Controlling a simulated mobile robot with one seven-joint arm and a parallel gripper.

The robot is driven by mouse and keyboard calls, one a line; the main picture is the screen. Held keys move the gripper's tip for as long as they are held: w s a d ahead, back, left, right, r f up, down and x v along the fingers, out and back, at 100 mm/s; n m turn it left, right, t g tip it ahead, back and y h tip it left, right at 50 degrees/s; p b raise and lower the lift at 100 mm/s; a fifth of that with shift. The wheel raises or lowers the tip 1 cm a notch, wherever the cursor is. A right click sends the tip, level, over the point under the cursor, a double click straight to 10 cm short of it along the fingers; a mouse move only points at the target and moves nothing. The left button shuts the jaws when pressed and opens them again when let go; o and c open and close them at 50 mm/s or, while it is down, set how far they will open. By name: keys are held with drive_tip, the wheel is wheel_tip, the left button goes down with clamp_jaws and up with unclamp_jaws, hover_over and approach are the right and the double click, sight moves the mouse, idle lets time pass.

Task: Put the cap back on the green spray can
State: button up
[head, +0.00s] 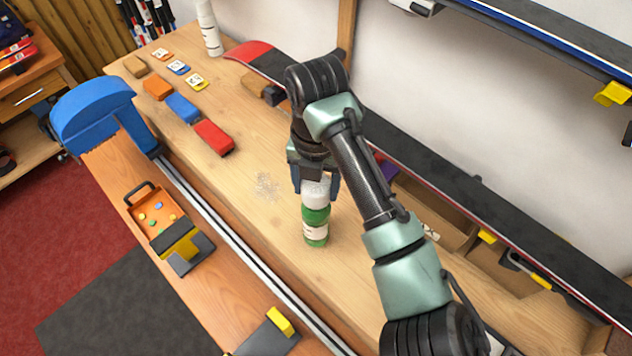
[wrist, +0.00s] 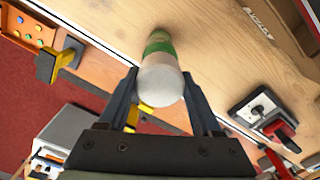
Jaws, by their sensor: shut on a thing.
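The green spray can (head: 315,216) stands upright on the wooden bench, with green bands and a white label. My gripper (head: 316,186) points down above it, shut on the white cap (head: 316,194). In the wrist view the cap (wrist: 160,86) sits between the two fingers of my gripper (wrist: 160,90), with the green can (wrist: 158,45) directly behind it. The cap lines up with the can top and no gap shows. I cannot tell whether it is fully seated. The can's top is hidden by the cap.
Red (head: 214,137), blue (head: 182,108) and orange blocks lie on the bench to the left. A long dark ski (head: 440,178) runs along the back right. A metal rail (head: 235,240) follows the front edge. An orange tray (head: 155,212) sits beyond it.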

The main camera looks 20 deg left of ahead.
drive_tip(key=shift+f+b, duration=0.8)
drive_tip(key=shift+f, duration=0.4)
idle(2.4)
drive_tip(key=o, duration=0.8)
drive_tip(key=shift+o, duration=0.2)
drive_tip(key=shift+r+p, duration=2.4)
drive_tip(key=shift+r, duration=0.65)
drive_tip(key=shift+c, duration=0.3)
clamp_jaws()
